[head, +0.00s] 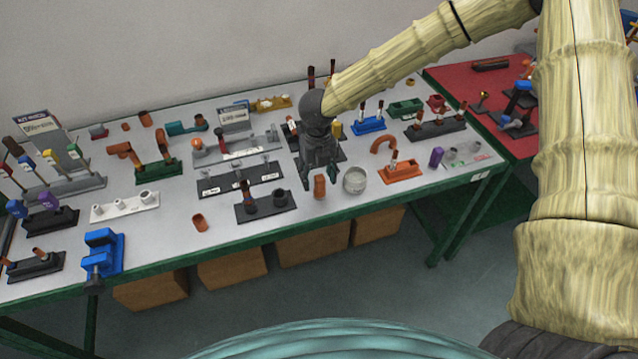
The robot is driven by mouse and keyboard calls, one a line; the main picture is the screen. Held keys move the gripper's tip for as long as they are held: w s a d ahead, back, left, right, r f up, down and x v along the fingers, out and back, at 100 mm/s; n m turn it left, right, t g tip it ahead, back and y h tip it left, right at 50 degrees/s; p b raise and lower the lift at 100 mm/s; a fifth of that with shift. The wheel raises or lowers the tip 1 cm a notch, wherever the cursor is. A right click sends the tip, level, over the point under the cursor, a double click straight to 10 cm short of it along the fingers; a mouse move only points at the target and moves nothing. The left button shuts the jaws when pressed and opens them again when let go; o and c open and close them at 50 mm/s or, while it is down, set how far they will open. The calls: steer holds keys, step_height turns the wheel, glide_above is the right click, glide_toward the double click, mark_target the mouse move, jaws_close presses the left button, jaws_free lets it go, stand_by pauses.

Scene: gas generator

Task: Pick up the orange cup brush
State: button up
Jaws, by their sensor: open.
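My gripper (319,182) points down over the front middle of the table, with its fingers apart. A small orange cup-shaped piece (320,187) shows at the fingertips, between them in the picture. I cannot tell whether the fingers touch it or how far above the table they are. It may be the orange cup brush, but no bristles can be made out. Another small orange piece (200,222) lies near the front edge, left of my gripper. A round grey cup-like piece (355,180) sits just right of my gripper.
The grey table (340,213) has a green front edge. A dark block with holders (266,205) stands left of my gripper, an orange stand (401,171) to the right. A blue vise (102,254) is at the front left. Several tool racks fill the back.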

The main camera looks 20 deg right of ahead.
mark_target(320, 189)
steer(key=shift+s+f, duration=0.15)
steer(key=shift+f, duration=0.15)
steer(key=shift+d+f+p, duration=0.15)
steer(key=shift+f+p, duration=0.35)
steer(key=shift+f, duration=0.7)
steer(key=shift+d+f+p, duration=0.1)
steer(key=shift+f+p, duration=0.4)
steer(key=shift+f, duration=0.65)
steer(key=c, duration=1)
